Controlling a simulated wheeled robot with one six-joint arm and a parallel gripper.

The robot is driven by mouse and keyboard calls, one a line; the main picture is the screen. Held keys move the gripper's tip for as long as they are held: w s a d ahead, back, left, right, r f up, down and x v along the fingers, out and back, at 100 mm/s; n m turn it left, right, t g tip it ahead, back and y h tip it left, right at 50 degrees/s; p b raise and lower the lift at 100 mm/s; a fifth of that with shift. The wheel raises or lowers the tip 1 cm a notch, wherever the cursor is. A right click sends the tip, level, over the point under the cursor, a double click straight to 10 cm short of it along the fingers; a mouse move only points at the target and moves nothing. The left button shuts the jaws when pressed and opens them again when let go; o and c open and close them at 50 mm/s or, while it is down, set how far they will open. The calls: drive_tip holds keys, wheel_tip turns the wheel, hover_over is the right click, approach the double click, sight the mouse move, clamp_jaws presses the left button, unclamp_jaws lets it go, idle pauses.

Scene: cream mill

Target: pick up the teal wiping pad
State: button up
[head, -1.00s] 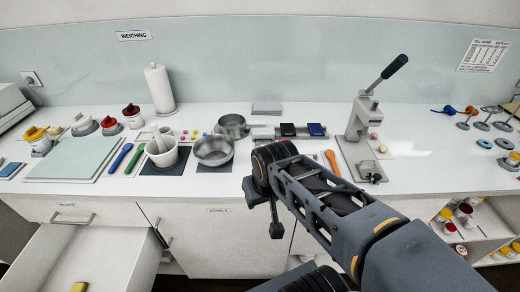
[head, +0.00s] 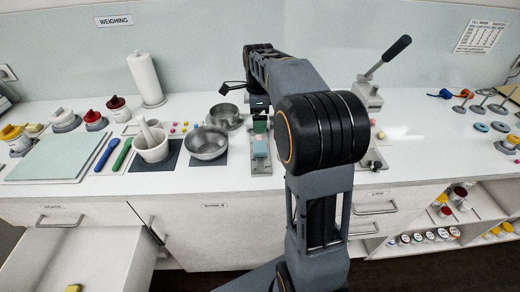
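A small teal pad (head: 260,148) lies on a narrow grey holder at the middle of the counter, right of the steel bowls, in the head view. It looks most like the teal wiping pad. My gripper (head: 259,110) is above and behind the pad, pointing down and apart from it in the picture. A small green patch shows just under the gripper; I cannot tell what it is. The fingers are dark and too small to show whether they are open or shut. My arm hides the counter to the right of the pad.
Two steel bowls (head: 207,143) and a white mortar (head: 152,144) with a pestle stand left of the pad. A lever press (head: 369,95) stands to the right behind my arm. An open drawer (head: 80,250) juts out at lower left.

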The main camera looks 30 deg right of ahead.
hover_over(259, 146)
wheel_tip(259, 146, down, 6)
drive_tip(key=shift+w+d+f, duration=0.1)
drive_tip(key=shift+w+f, duration=0.05)
drive_tip(key=shift+s+f, duration=0.15)
drive_tip(key=shift+f, duration=1.15)
drive_tip(key=shift+s+f, duration=0.1)
drive_tip(key=shift+f, duration=1.2)
drive_tip(key=c, duration=1.1)
